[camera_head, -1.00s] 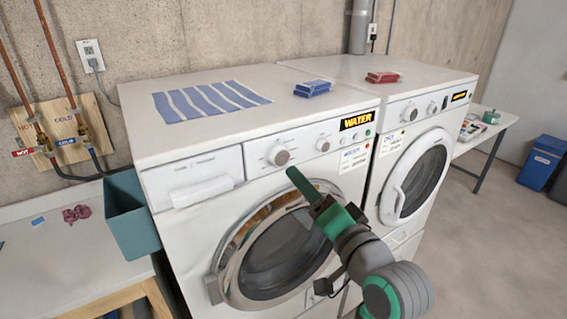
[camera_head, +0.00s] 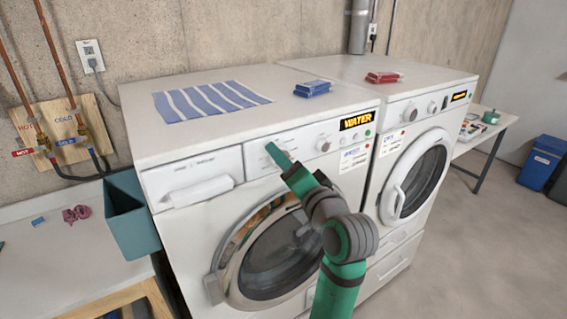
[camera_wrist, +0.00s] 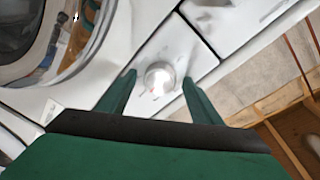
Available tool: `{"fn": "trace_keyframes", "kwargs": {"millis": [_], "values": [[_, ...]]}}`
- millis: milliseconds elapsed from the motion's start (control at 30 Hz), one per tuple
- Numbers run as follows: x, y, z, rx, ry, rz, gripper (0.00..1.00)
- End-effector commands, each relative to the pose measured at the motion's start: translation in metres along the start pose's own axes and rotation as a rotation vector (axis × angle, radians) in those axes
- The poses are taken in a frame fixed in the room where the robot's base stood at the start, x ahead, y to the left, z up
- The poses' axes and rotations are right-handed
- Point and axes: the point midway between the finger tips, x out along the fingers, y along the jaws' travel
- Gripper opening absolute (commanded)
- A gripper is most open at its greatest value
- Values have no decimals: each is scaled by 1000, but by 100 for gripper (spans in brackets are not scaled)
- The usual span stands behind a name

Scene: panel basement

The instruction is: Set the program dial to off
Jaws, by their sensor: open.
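The program dial (camera_wrist: 159,77) is a round, pale knob on the washer's control panel (camera_wrist: 178,45). In the wrist view it sits between the two green fingers of my gripper (camera_wrist: 158,84), with a gap on both sides. My gripper (camera_head: 272,150) is open and empty, in front of the panel of the left washer (camera_head: 190,243). In the head view my gripper hides the dial. Small red marks show beside the dial in the wrist view, but I cannot read them or tell its setting.
A smaller knob (camera_head: 323,146) and a lit WATER display (camera_head: 355,120) are to the right on the panel. The detergent drawer (camera_head: 200,183) is to the left. The round door (camera_head: 232,262) lies below. A second machine (camera_head: 424,170) stands at right.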

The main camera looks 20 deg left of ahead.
Motion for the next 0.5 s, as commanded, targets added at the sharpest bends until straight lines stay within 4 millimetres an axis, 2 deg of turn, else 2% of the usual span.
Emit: {"fn": "trace_keyframes", "kwargs": {"millis": [167,200,300,367,500], "values": [[0,0,0,0,0,0,59],[0,0,0,0,0,0,54],[0,0,0,0,0,0,30],[0,0,0,0,0,0,18],[1,0,1,-2,-1,0,18]]}}
